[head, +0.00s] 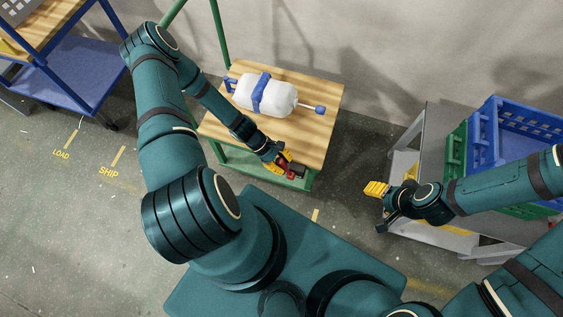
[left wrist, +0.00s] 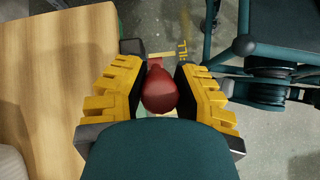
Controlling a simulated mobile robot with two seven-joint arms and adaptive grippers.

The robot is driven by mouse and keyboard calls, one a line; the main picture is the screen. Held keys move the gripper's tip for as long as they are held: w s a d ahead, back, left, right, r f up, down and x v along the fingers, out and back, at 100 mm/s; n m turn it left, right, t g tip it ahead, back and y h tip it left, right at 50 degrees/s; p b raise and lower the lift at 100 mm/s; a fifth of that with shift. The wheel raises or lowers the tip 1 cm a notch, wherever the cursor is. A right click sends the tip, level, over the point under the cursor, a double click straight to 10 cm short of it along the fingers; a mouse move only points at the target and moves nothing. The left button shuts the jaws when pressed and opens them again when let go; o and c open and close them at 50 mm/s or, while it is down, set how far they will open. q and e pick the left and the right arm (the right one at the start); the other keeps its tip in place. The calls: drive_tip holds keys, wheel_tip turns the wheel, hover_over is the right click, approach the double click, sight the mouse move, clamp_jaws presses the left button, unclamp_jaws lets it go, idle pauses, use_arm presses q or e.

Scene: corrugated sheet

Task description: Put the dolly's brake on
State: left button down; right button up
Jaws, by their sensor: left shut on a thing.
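The dolly (head: 318,110) has a wooden top and a green frame with an upright green handle. A white cylinder (head: 255,97) with a blue strap lies on its top. A red knob (left wrist: 159,90), which looks like the brake handle, is at the dolly's near edge. My left gripper (head: 287,166) is at that edge, its yellow fingers on both sides of the red knob and shut on it. In the left wrist view the knob sits between the finger pads. My right gripper (head: 378,198) is in the air at the right, away from the dolly; its opening is unclear.
A grey cart (head: 436,125) with a blue crate (head: 483,140) and a green crate stands at the right, close to my right arm. A blue shelf cart (head: 65,85) stands at the upper left. The wall is behind the dolly. Floor at the left is clear, with yellow markings.

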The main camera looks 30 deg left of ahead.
use_arm(q)
drive_tip(key=shift+s+f, duration=0.1)
drive_tip(key=c, duration=0.7)
unclamp_jaws()
drive_tip(key=v, duration=1.2)
drive_tip(key=d+r+m+y, duration=0.1)
drive_tip(key=d+r+m, duration=0.1)
drive_tip(key=d+m, duration=0.3)
drive_tip(key=d+r+m+y, duration=0.2)
drive_tip(key=d+m, duration=0.3)
drive_tip(key=d, duration=0.2)
drive_tip(key=d+r+m+y, duration=0.2)
drive_tip(key=d+r+m, duration=0.1)
drive_tip(key=d+m, duration=0.2)
drive_tip(key=shift+w+d+m+t, duration=0.2)
drive_tip(key=shift+d, duration=0.3)
drive_tip(key=shift+w+d+m+t, duration=0.2)
drive_tip(key=shift+d, duration=0.3)
